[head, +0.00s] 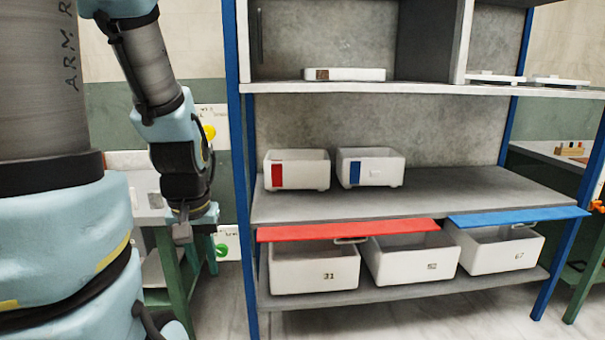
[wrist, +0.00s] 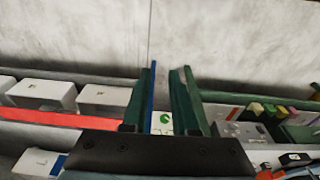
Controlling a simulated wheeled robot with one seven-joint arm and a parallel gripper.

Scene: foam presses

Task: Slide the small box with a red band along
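The small white box with a red band (head: 312,170) stands upright on the middle shelf, at its left end in the head view. The red band is on the left of its front. A matching white box with a blue band (head: 390,170) stands just right of it; it also shows at the wrist view's lower left (wrist: 34,161). My gripper (head: 182,235) hangs left of the shelf unit, apart from both boxes. Its two fingers (wrist: 163,67) stand apart with nothing held between them. The red-banded box cannot be made out in the wrist view.
A red bar (head: 345,230) and a blue bar (head: 515,217) lie above several numbered white bins (head: 315,272) on the lower shelf. A blue upright (head: 243,200) stands between my gripper and the shelves. The middle shelf (head: 470,188) is clear right of the boxes.

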